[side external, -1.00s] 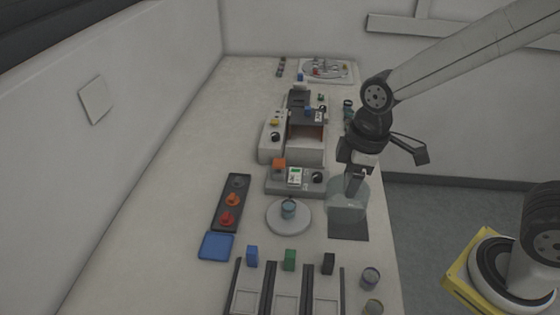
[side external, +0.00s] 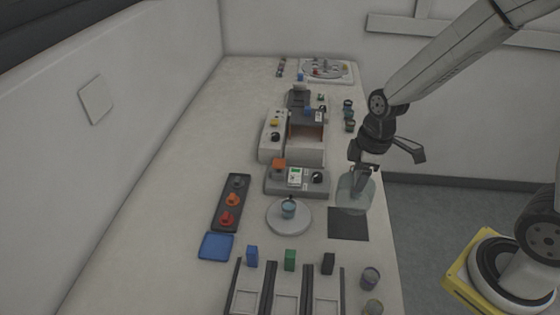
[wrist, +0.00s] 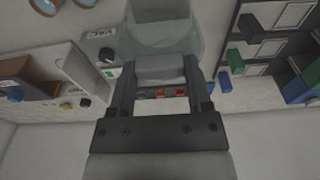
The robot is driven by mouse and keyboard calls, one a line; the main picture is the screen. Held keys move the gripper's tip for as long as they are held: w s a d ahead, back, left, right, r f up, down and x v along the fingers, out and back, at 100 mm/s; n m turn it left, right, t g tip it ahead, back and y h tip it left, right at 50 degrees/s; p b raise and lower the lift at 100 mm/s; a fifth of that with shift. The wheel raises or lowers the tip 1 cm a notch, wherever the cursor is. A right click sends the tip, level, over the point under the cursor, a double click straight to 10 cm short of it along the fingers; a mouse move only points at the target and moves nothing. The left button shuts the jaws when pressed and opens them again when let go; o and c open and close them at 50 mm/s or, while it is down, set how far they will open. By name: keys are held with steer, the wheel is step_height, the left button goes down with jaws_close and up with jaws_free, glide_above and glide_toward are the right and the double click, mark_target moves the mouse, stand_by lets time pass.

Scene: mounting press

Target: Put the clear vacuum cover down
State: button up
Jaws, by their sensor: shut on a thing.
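The clear vacuum cover (side external: 355,197) is a pale, see-through vessel near the right edge of the bench. My gripper (side external: 361,172) is shut on its top and holds it from above. In the wrist view the gripper (wrist: 160,85) has its two fingers on either side of a grey grip block (wrist: 160,68), with the clear cover (wrist: 190,40) beyond. A dark square mat (side external: 348,226) lies just in front of the cover, partly overlapped by it in the side view. I cannot tell whether the cover's bottom touches anything.
A round pale plate (side external: 276,224) with a small blue-rimmed cup (side external: 289,208) stands left of the mat. A grey control unit (side external: 284,187) with a screen is behind it. Coloured blocks, slotted rails and small cups (side external: 370,277) are in front. The bench's right edge is close.

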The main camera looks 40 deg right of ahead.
steer(key=shift+f, duration=2.15)
steer(key=shift+f, duration=1.8)
steer(key=shift+f, duration=0.15)
steer(key=o, duration=1.3)
steer(key=shift+s+d+r, duration=0.15)
steer(key=shift+r, duration=1.9)
steer(key=shift+s+d+r, duration=0.2)
steer(key=shift+r, duration=1.85)
steer(key=shift+s+d+r, duration=0.15)
steer(key=shift+r, duration=1.9)
